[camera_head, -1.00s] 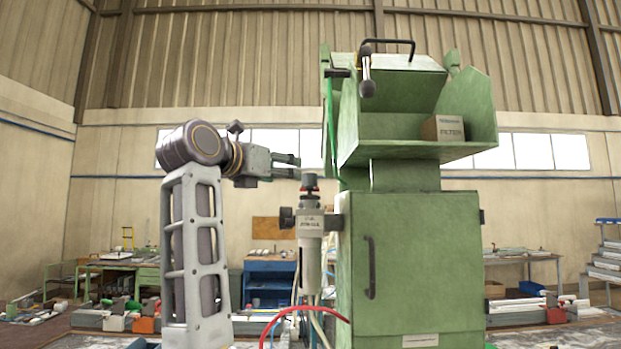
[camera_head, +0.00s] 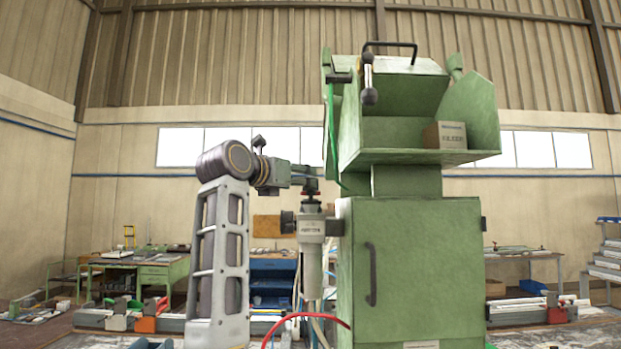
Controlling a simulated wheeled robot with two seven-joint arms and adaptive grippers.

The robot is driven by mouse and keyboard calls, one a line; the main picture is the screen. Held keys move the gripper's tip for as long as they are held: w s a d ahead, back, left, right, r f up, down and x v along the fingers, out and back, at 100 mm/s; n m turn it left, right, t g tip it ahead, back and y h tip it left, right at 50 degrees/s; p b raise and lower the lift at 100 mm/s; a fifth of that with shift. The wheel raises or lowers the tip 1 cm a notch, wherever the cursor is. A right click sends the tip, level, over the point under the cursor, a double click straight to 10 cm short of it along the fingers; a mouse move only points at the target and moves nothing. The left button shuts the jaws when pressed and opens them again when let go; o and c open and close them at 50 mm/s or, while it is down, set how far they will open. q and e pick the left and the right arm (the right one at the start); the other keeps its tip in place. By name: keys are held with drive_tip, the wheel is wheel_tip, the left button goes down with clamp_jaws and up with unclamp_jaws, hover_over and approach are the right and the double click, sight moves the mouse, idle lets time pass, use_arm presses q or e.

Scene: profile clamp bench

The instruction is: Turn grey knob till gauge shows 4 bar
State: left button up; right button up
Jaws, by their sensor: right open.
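The grey knob (camera_head: 311,186) with a red ring under it tops the pale regulator (camera_head: 311,227) on the left side of the green machine. My right gripper (camera_head: 309,172) is open, its fingers pointing right at the height of the knob's top. The fingers overlap the knob's upper part in the picture; I cannot tell whether they touch it. A dark round part (camera_head: 288,222), perhaps the gauge, sticks out on the regulator's left; no dial or needle can be read. My left gripper is not in view.
The green machine (camera_head: 415,270) stands close to the right of the regulator, with a lever (camera_head: 369,80) and a carton (camera_head: 445,136) above. Red, green and white hoses hang near the regulator. Benches and a blue cabinet (camera_head: 271,280) stand behind.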

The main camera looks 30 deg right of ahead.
drive_tip(key=p+x, duration=0.2)
drive_tip(key=x, duration=0.5)
drive_tip(key=shift+w+d+r, duration=0.1)
drive_tip(key=shift+d, duration=0.05)
drive_tip(key=c, duration=1)
drive_tip(key=shift+n+t+y+b, duration=0.6)
drive_tip(key=shift+n+t+b, duration=0.2)
drive_tip(key=shift+t, duration=0.3)
drive_tip(key=shift+c, duration=0.2)
drive_tip(key=o, duration=1)
drive_tip(key=shift+o, duration=0.2)
